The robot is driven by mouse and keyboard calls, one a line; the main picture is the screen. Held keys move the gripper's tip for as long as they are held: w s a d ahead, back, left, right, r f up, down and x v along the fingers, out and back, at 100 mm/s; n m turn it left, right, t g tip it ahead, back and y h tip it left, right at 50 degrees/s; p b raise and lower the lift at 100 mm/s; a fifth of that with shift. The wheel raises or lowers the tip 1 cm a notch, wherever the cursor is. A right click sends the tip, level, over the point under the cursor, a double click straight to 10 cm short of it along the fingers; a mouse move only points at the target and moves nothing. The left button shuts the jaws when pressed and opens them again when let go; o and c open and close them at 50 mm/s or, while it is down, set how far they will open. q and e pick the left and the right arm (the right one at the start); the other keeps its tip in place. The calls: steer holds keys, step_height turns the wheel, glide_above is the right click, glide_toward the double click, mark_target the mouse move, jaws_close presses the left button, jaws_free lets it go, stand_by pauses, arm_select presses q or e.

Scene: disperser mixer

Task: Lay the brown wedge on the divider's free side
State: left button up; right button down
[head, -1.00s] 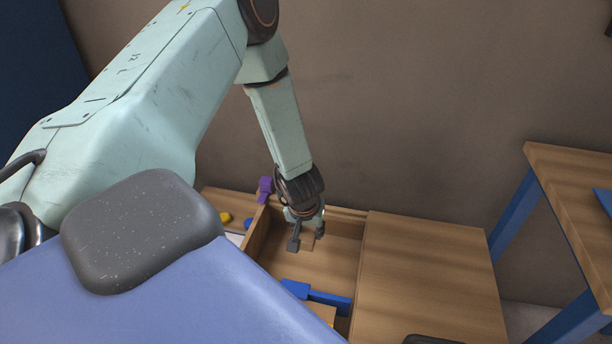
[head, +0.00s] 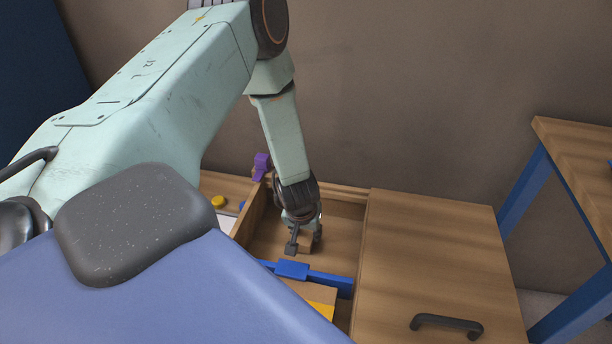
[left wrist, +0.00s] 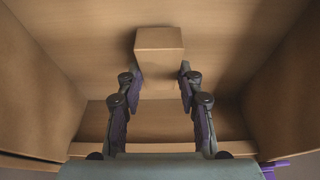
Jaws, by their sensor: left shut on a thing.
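The brown wedge (head: 306,243) is between the fingers of my left gripper (head: 304,247), inside the open wooden drawer (head: 250,217). In the left wrist view the wedge (left wrist: 160,42) sits between both fingertips (left wrist: 162,74). My left gripper is shut on it. The blue divider (head: 326,281) crosses the drawer just nearer than the wedge. The far side of the divider holds only the wedge and gripper in what shows. I cannot tell whether the wedge touches the drawer floor. My right gripper is not in view.
On the divider's near side lie a tan piece (head: 314,293) and a yellow piece (head: 323,309), partly hidden by my body. A purple clamp-like thing (head: 261,166) is at the drawer's back left corner. A wooden panel with a black handle (head: 447,321) adjoins on the right.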

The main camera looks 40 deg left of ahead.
arm_select(q)
steer(key=shift+w+f, duration=0.1)
steer(key=shift+f, duration=0.35)
steer(key=shift+r, duration=0.1)
steer(key=o, duration=1.1)
steer(key=shift+f, duration=0.2)
steer(key=shift+c, duration=0.2)
steer(key=shift+r, duration=0.1)
steer(key=p+v, duration=0.7)
steer(key=v, duration=0.5)
steer(key=shift+a, duration=0.1)
